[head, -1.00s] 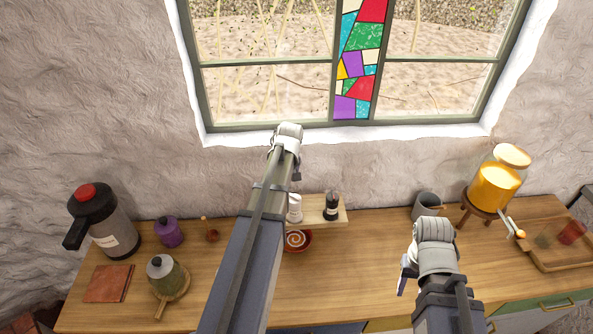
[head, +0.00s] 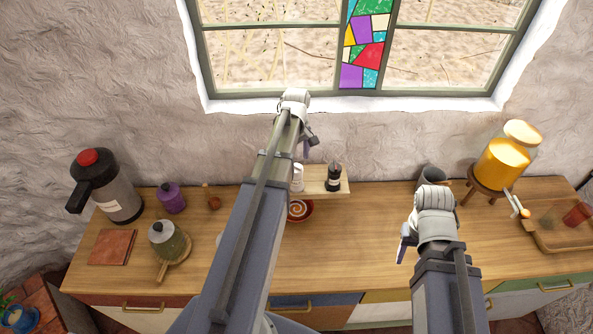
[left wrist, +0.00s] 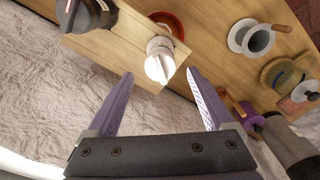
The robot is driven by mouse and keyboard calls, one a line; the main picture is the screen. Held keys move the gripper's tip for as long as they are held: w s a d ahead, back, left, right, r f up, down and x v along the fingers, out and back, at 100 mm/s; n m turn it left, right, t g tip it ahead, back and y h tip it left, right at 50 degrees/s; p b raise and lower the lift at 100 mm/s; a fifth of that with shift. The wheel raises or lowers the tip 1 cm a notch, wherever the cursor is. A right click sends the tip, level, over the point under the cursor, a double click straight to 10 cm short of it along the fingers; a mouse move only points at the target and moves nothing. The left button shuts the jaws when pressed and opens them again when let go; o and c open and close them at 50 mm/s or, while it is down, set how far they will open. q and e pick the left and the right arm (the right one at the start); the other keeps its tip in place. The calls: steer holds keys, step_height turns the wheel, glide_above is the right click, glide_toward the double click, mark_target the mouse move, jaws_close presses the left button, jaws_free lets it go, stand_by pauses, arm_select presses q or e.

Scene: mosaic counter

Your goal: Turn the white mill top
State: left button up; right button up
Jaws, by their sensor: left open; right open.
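The white mill (head: 298,178) stands on a small wooden board (head: 316,184) at the back of the counter, partly hidden behind my left arm in the head view. In the left wrist view the white mill (left wrist: 160,58) with its ridged top is just beyond the fingertips, roughly centred between them. A black mill (head: 333,176) stands beside it; it also shows in the left wrist view (left wrist: 85,14). My left gripper (left wrist: 160,74) is open and empty; in the head view (head: 307,148) its fingers are partly hidden. My right gripper (head: 403,248) is open over the counter.
A red bowl (head: 299,210) sits in front of the board. A flask (head: 107,187), purple pot (head: 171,198) and green pot (head: 168,242) stand left. The counter's middle front is clear.

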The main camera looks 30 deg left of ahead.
mark_target(296, 165)
arm_select(q)
step_height(296, 165, down, 4)
steer(key=b, duration=0.2)
steer(key=shift+r+b, duration=0.15)
steer(key=shift+b, duration=0.15)
arm_select(e)
step_height(296, 165, down, 4)
steer(key=shift+r, duration=0.15)
arm_select(q)
jaws_close()
steer(key=m, duration=1.1)
stand_by(0.4)
steer(key=shift+m, duration=0.4)
